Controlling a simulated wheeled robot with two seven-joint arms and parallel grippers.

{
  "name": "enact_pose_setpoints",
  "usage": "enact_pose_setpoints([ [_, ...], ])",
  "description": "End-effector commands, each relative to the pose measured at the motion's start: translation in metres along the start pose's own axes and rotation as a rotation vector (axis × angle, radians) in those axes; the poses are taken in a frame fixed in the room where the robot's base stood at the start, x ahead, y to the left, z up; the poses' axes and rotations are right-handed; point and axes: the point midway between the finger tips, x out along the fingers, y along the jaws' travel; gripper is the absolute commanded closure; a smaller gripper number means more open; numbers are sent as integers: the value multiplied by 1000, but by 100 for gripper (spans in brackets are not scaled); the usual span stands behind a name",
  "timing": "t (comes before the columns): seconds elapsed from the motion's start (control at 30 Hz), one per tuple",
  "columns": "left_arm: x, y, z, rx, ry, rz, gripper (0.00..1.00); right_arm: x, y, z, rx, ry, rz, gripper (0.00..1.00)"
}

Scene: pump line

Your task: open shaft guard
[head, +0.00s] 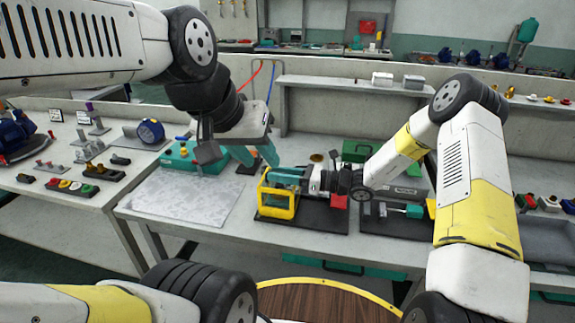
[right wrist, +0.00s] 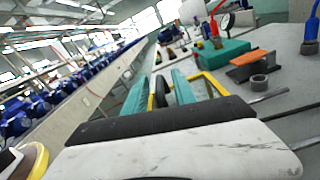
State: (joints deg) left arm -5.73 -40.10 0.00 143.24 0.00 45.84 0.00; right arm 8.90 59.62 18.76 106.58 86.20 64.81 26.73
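The shaft guard is a yellow open frame (head: 278,203) on a dark base plate on the middle bench. Its yellow bars also show behind the fingers in the right wrist view (right wrist: 208,84). My right gripper (head: 288,176) comes in from the right at the top of the guard. Its teal fingers (right wrist: 160,92) are spread apart, with a dark round part visible between them; contact with the guard cannot be made out. My left gripper (head: 256,154) hangs just above and left of the guard, its teal fingers apart and pointing down. I see nothing between them.
A teal box (head: 195,158) stands behind a pale bare mat (head: 187,197) on the left of the bench. A second dark plate (head: 395,222) with parts lies to the right. A side bench (head: 60,205) at left carries switches and a blue motor (head: 151,131).

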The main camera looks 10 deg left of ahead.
Motion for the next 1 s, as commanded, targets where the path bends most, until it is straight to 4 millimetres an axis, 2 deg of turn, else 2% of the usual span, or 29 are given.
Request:
enact_pose_setpoints([
  [0.27,0,0,0,0,0,0,64,3,0,0,0,0,0,67],
  [0.43,0,0,0,0,0,0,64,3,0,0,0,0,0,97],
  [0.47,0,0,0,0,0,0,64,3,0,0,0,0,1,100],
  [1.0,0,0,0,0,0,0,64,3,1,0,2,0,2,100],
])
